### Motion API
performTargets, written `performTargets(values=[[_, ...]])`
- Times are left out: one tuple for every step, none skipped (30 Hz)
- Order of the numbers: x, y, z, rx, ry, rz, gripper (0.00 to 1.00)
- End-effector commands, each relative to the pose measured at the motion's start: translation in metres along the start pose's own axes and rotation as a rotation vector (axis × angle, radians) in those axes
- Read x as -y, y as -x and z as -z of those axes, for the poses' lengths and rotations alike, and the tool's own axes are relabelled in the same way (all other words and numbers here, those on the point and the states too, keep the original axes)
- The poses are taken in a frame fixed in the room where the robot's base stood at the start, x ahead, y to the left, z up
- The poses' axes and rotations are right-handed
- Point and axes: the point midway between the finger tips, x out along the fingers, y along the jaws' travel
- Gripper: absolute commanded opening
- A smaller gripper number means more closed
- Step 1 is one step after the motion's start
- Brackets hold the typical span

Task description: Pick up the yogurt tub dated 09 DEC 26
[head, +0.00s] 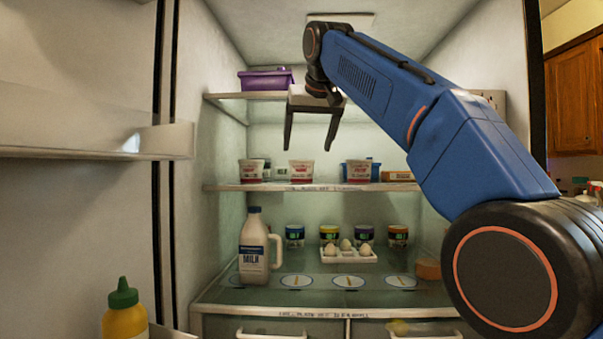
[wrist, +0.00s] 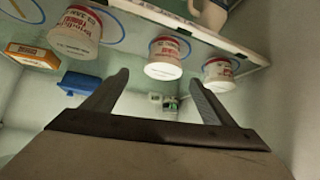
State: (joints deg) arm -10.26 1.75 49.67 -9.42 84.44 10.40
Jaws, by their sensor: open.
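Three white yogurt tubs with red print stand in a row on the middle fridge shelf (head: 270,187): a left tub (head: 250,171), a middle tub (head: 300,170) and a right tub (head: 357,171). The wrist view shows them in reversed order: right tub (wrist: 76,30), middle tub (wrist: 164,58) and left tub (wrist: 219,72). Their dates are too small and blurred to read, so I cannot tell which says 09 DEC 26. My gripper (head: 308,147) is open and empty, pointing down, and appears just above the middle tub in the head view.
A blue container (head: 375,170) and an orange box (head: 397,176) are at the right of that shelf. A purple bin (head: 265,79) sits on the shelf above. Below are a milk jug (head: 255,250), an egg tray (head: 348,256) and several small jars.

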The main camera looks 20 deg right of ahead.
Motion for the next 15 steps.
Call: performTargets(values=[[0.000,-0.010,-0.001,0.003,0.000,-0.001,0.78],[0.000,-0.015,-0.001,0.003,0.000,-0.001,0.78],[0.000,-0.022,-0.001,0.002,0.000,-0.001,0.78],[0.000,-0.028,-0.001,0.003,0.000,-0.001,0.78],[0.000,-0.032,-0.001,0.002,0.000,-0.001,0.78],[0.000,-0.039,-0.001,0.002,0.000,0.000,0.78],[0.000,-0.043,-0.001,0.002,0.000,0.000,0.78],[0.000,-0.047,0.000,0.002,0.000,0.000,0.78],[0.000,-0.051,0.000,0.001,0.000,0.000,0.78],[0.000,-0.054,0.000,0.001,0.000,0.000,0.78],[0.000,-0.056,0.000,0.001,0.000,0.000,0.78],[0.000,-0.059,0.000,0.001,0.000,0.000,0.78],[0.000,-0.060,0.000,0.001,0.000,0.000,0.78],[0.000,-0.061,0.000,0.000,0.000,0.000,0.78],[0.000,-0.062,0.000,0.000,0.000,0.000,0.78]])
